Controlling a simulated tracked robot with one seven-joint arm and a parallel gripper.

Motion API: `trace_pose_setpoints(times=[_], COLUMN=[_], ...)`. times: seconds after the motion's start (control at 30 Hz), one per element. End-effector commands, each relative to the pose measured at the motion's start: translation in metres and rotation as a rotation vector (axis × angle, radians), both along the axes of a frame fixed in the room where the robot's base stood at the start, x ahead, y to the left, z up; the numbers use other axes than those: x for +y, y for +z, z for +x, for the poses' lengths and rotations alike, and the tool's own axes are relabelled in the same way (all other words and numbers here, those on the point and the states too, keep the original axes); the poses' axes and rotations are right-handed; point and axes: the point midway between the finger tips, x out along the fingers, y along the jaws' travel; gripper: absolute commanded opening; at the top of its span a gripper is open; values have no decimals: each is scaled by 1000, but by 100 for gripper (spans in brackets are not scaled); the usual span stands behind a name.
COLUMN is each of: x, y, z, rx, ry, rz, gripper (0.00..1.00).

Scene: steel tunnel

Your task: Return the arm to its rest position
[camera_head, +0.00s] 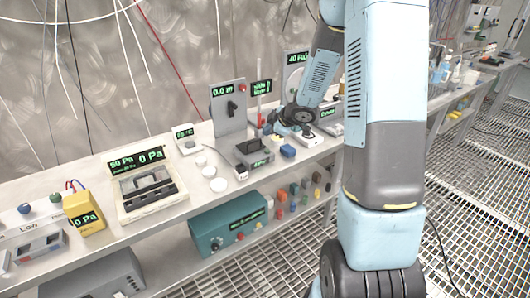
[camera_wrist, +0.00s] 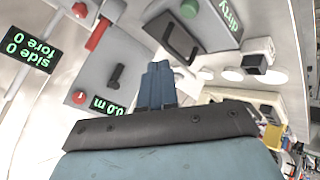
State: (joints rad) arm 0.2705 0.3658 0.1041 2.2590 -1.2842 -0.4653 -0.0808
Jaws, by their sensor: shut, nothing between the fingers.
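My arm (camera_head: 383,100) stands tall in the right half of the head view, bent over at the top so its far end reaches down to the bench. My gripper (camera_wrist: 158,84) shows in the wrist view as two blue-grey fingers shut against each other with nothing between them. In the head view the dark wrist end sits low over the instruments on the shelf, and the fingertips are hard to make out there. I cannot tell whether the fingers touch anything.
A bench (camera_head: 110,232) with several instruments runs along the wall. A grey switch panel (camera_head: 228,108) and a dark grey box (camera_head: 254,153) are near my gripper. A teal box (camera_head: 228,224) stands on the lower shelf. Grated floor (camera_head: 470,200) at right is mostly clear.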

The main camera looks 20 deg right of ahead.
Motion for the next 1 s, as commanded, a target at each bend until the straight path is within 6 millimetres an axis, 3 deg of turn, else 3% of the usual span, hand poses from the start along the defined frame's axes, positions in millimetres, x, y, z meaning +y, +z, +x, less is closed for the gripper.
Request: trace_pose_setpoints(times=[0.47, 0.57, 0.77, 1.0], x=[-2, -7, -25, -43], y=[6, 23, 76, 136], z=[0, -1, -16, -54], rx=[-5, -16, -40, -41], ry=[-19, -71, -262, -507], rz=[-7, -27, -75, -83], gripper=[0, 0, 0, 0])
